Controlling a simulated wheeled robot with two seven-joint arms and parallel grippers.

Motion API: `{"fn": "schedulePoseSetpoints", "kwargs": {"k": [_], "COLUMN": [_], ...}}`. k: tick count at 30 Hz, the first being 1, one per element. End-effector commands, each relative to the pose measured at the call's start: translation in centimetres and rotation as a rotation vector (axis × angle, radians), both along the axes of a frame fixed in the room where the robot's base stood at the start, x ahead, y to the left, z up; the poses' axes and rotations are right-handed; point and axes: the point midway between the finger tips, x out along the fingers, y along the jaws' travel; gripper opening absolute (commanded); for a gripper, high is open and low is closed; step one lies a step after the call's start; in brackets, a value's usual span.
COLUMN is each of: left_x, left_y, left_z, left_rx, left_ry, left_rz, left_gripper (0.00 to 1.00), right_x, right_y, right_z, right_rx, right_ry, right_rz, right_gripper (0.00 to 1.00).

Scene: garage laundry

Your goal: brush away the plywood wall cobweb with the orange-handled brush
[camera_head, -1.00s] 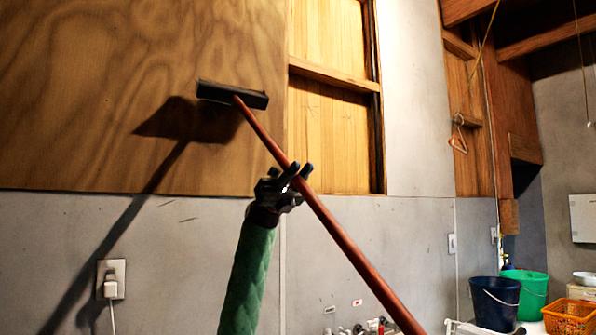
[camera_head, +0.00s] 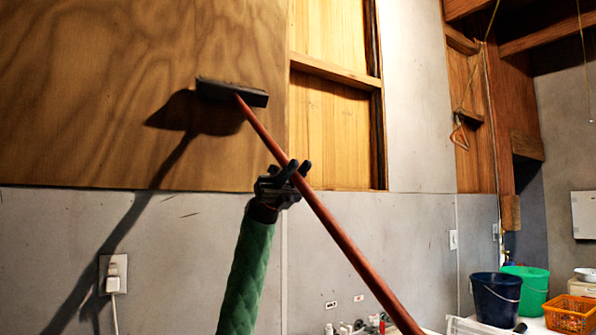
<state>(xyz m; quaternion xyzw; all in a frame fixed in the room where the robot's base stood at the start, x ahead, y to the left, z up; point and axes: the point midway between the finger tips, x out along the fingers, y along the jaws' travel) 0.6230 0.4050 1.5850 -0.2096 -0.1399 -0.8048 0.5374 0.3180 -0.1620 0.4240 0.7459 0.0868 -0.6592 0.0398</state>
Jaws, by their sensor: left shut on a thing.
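My left gripper (camera_head: 283,184), on a green-sleeved arm, is shut on the orange-red handle of the brush (camera_head: 338,234). The handle slants from lower right to upper left. The dark brush head (camera_head: 232,92) is at its upper end, in front of the plywood wall panel (camera_head: 90,80) near its right edge. The head's shadow falls on the panel to its left; I cannot tell whether the head touches the wood. I cannot make out a cobweb on the plywood. My right gripper is not in view.
A power outlet with a plug (camera_head: 113,277) is on the grey wall at lower left. A dark blue bucket (camera_head: 496,298), a green bucket (camera_head: 527,286) and an orange basket (camera_head: 569,314) stand at lower right. Small bottles (camera_head: 376,323) show at the bottom. Open wall framing (camera_head: 335,120) adjoins the panel.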

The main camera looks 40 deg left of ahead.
Motion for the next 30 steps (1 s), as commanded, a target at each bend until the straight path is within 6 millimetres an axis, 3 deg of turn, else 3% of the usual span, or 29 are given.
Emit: {"fn": "schedulePoseSetpoints", "kwargs": {"k": [21,30], "left_x": [1.5,0.9], "left_y": [-0.4,-0.1], "left_z": [0.1,-0.1], "left_rx": [0.0,0.0], "left_ry": [0.0,0.0], "left_rz": [0.001,0.001], "left_gripper": [0.0,0.0], "right_x": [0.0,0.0], "right_y": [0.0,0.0], "right_z": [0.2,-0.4], "right_rx": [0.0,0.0], "right_ry": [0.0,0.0], "right_rz": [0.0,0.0], "right_gripper": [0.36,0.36]}}
